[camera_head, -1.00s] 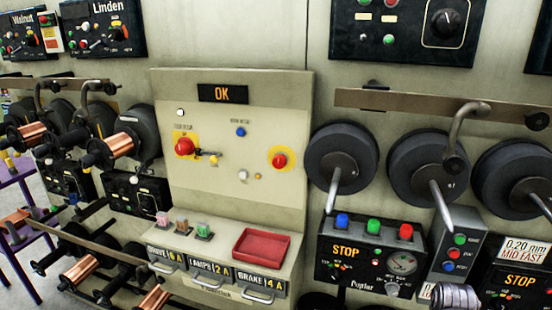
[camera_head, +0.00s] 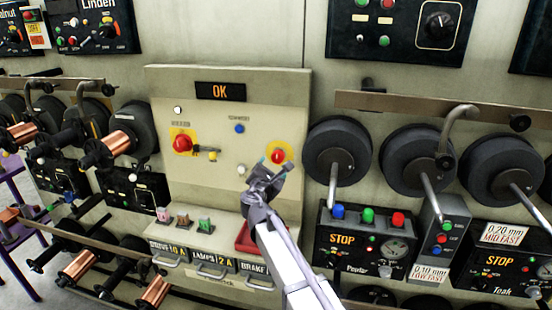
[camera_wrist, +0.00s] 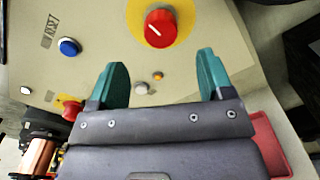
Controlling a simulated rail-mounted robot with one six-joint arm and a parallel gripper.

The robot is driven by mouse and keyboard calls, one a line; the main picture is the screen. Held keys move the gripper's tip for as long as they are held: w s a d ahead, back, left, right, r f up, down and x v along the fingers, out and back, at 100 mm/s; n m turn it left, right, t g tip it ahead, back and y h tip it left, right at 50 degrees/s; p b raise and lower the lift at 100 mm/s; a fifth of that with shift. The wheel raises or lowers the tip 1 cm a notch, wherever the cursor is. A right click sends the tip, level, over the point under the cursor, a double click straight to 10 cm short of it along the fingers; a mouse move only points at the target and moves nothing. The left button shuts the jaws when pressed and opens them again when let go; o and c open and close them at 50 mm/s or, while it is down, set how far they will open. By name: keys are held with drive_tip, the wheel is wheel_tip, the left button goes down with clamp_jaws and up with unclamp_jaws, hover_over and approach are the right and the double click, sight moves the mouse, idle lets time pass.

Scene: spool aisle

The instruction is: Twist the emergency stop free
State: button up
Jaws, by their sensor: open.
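A red round knob (camera_head: 277,157) with a yellow disc behind it sits on the right of the beige panel. In the wrist view the knob (camera_wrist: 160,28) shows a white line on its face. A larger red mushroom button (camera_head: 182,143) on a yellow plate is at the panel's left; which of the two is the emergency stop I cannot read. My gripper (camera_head: 276,169) is just below the right knob in the head view. In the wrist view my gripper (camera_wrist: 162,66) has its teal fingers apart and empty, with the knob beyond the tips, not between them.
The panel (camera_head: 215,175) also bears a blue button (camera_head: 239,129) and a lit OK display (camera_head: 220,91). A yellow fitting (camera_head: 212,154) is beside the left button. A red tray (camera_head: 243,240) is below, partly behind my arm. Dark reels (camera_head: 337,152) stand out at right.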

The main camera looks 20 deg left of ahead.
sight(277, 159)
drive_tip(key=w, duration=0.5)
drive_tip(key=w+a, duration=0.1)
drive_tip(key=w, duration=0.2)
drive_tip(key=shift+w, duration=0.25)
drive_tip(key=shift+c, duration=0.3)
